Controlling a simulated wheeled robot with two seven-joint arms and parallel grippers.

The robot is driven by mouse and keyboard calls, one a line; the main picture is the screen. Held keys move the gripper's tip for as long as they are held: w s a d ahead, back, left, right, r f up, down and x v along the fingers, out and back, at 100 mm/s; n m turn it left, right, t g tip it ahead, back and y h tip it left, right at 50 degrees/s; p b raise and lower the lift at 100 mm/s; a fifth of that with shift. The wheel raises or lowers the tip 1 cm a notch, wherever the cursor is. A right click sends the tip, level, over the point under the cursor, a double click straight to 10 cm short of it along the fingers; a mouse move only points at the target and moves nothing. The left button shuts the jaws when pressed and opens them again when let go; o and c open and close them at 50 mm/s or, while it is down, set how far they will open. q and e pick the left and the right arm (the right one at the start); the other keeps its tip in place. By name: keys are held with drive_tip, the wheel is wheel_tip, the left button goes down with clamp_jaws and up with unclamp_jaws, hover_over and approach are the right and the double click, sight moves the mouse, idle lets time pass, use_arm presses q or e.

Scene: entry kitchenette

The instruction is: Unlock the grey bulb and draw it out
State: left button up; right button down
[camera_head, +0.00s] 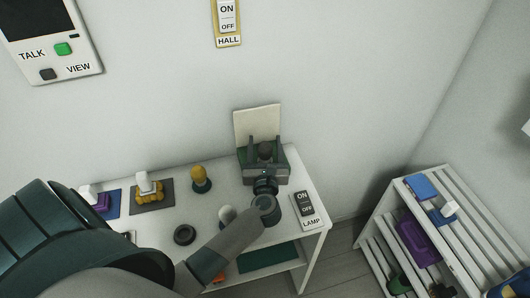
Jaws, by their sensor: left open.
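The grey bulb (265,150) looks like a dark rounded top above a dark green base (283,169) at the back of the white table, in front of an upright cream panel (257,122). My left arm comes in from the lower left. My left gripper (265,145) is open, with one finger on each side of the bulb. I cannot tell whether the fingers touch it. The gripper body hides the bulb's lower part and the front of the base. My right gripper is not in view.
A yellow bulb (199,173) on a dark base and a dark ring (184,235) are left of the arm. A LAMP switch (306,208) lies close on the right. A slatted rack (452,228) stands at the right. The wall is close behind the table.

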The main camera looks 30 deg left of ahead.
use_arm(q)
clamp_jaws()
drive_tip(key=shift+s+a+n+g+y, duration=0.1)
drive_tip(key=shift+n+g+y, duration=0.95)
drive_tip(key=shift+y, duration=0.25)
drive_tip(key=n+g+y, duration=0.1)
drive_tip(key=g, duration=0.1)
drive_tip(key=s+n+g+y, duration=0.1)
drive_tip(key=n+g+y, duration=0.1)
drive_tip(key=g, duration=0.1)
drive_tip(key=n+g+y, duration=0.1)
drive_tip(key=n+g, duration=0.1)
drive_tip(key=shift+s+a+n+y, duration=0.15)
drive_tip(key=shift+a+n+y, duration=0.1)
drive_tip(key=shift+a+y, duration=0.1)
drive_tip(key=shift+a, duration=0.1)
drive_tip(key=shift+r, duration=0.2)
drive_tip(key=shift+r, duration=0.1)
drive_tip(key=shift+r+p, duration=0.25)
drive_tip(key=shift+p, duration=0.05)
drive_tip(key=shift+r, duration=0.4)
